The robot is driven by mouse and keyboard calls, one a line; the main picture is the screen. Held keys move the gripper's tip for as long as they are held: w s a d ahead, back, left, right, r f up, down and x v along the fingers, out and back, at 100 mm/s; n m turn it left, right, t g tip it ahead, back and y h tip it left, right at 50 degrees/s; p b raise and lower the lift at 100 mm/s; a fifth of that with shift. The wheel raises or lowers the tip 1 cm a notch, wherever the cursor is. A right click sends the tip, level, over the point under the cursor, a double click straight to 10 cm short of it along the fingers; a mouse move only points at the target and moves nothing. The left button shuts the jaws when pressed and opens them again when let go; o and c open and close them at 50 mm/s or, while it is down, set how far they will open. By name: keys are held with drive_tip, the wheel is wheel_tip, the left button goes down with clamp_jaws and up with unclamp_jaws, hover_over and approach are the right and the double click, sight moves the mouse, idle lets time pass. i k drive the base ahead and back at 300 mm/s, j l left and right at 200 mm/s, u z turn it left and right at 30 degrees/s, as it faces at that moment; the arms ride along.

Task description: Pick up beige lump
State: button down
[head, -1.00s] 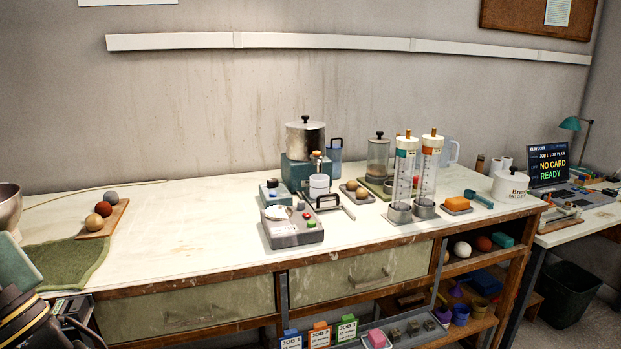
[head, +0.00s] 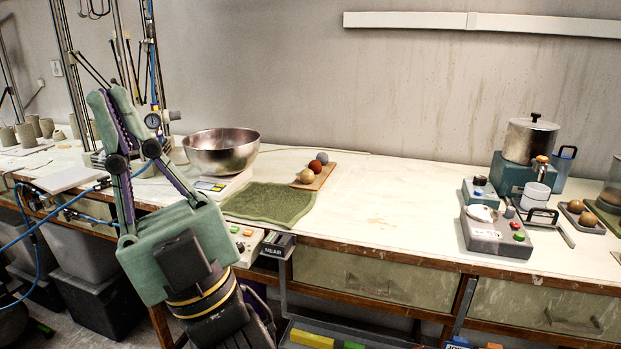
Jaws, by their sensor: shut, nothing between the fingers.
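A beige lump (head: 306,176) sits at the near end of a small wooden board (head: 325,174), on the worktop right of the steel bowl. A red-brown lump (head: 315,167) and a grey lump (head: 322,158) sit behind it on the same board. My gripper (head: 109,94) stands at the left, fingers pointing up, shut and empty. It is well to the left of the beige lump and apart from it.
A steel bowl (head: 221,150) rests on a scale, with a green cloth (head: 268,204) in front of the board. The worktop's middle is clear. A frame with hoses stands behind my gripper.

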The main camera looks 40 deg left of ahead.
sight(307, 177)
drive_tip(key=j+u, duration=0.2)
drive_tip(key=j, duration=0.25)
drive_tip(key=i+j+u, duration=0.2)
drive_tip(key=j, duration=0.2)
drive_tip(key=j+u, duration=0.2)
drive_tip(key=j, duration=0.25)
